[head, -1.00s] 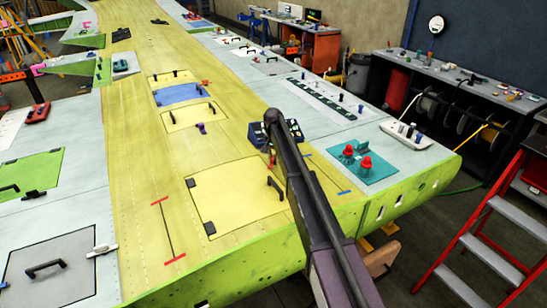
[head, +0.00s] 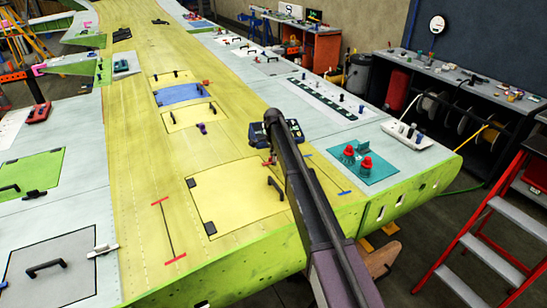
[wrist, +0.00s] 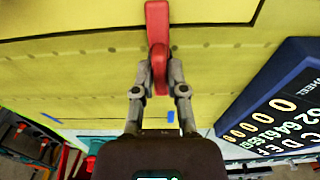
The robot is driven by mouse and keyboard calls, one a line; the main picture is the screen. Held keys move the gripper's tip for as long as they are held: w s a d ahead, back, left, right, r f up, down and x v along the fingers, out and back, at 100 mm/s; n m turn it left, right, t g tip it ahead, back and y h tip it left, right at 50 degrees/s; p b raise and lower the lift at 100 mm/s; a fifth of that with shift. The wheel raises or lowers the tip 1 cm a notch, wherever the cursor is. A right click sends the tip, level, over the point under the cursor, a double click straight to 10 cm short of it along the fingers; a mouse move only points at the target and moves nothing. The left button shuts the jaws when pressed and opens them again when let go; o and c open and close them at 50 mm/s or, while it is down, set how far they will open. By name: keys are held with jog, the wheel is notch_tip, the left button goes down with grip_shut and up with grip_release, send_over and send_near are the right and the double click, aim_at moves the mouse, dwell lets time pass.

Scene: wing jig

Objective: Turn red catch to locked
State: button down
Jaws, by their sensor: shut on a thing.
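The red catch (wrist: 157,22) is a slim red lever on the yellow skin, at the top middle of the wrist view. My gripper (wrist: 160,78) is shut on the red catch, with a finger on each side of its near part. In the head view a small red bit of the catch (head: 267,161) shows just left of my arm. My arm hides most of my gripper there.
A dark blue box with white lettering (wrist: 275,105) stands close to the right of my gripper. A yellow panel (head: 238,196) with a black handle (head: 276,188) lies nearby. A teal plate (head: 362,165) with red knobs is to the right.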

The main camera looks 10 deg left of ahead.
jog(key=shift+s, duration=0.1)
dwell(0.3)
jog(key=c, duration=0.7)
grip_release()
jog(key=shift+n, duration=0.3)
